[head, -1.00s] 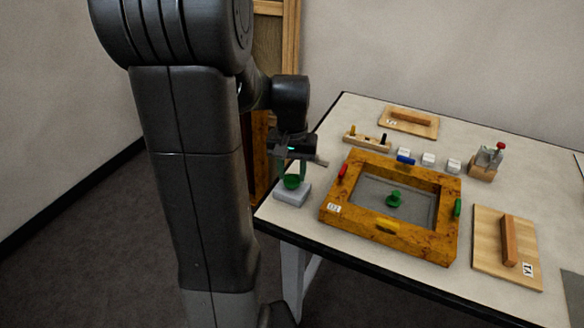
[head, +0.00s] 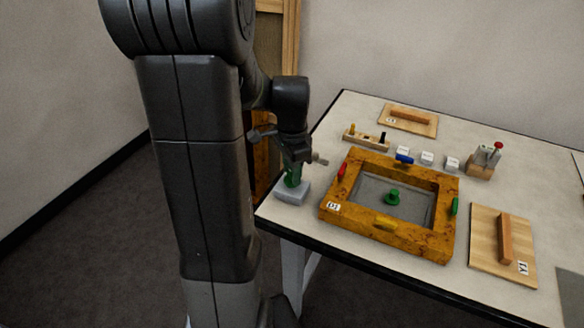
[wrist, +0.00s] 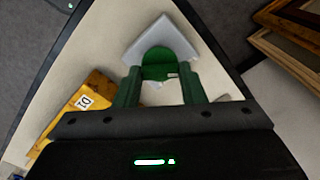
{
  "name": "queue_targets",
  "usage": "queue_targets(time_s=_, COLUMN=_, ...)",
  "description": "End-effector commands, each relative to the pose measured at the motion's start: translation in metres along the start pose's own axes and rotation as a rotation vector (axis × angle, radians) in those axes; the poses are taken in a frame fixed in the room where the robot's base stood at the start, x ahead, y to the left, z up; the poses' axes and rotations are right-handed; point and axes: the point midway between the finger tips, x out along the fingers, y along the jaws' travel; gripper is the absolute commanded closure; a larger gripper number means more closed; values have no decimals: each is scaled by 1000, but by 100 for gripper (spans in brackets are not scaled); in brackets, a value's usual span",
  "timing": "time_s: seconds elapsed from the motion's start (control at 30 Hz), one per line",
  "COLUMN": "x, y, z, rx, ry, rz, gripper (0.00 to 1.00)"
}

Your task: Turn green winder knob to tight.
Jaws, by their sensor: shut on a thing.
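The green winder knob (head: 291,179) stands on a small pale grey block (head: 292,195) at the table's near left corner. In the wrist view the green knob (wrist: 158,66) sits between my two green fingers, with the grey block (wrist: 176,35) beyond it. My gripper (head: 292,173) is shut on the knob from above; in the wrist view my gripper (wrist: 160,78) has a finger on each side of it. A small pale mark shows on the knob's near edge. The tight marking cannot be made out.
A wooden frame box (head: 352,222) with coloured pegs and a green knob-like piece (head: 393,197) inside stands right of the block. A peg rack (head: 366,139), white cubes (head: 427,158), a red-topped clamp (head: 486,160) and wooden boards (head: 490,258) lie further off. The table's edge is close by.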

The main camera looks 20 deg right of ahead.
Motion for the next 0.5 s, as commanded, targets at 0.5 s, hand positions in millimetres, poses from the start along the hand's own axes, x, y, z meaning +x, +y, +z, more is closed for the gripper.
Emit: queue_targets(time_s=0.5, x=-1, y=-1, z=-1, rx=337, ry=3, rz=-3, gripper=86)
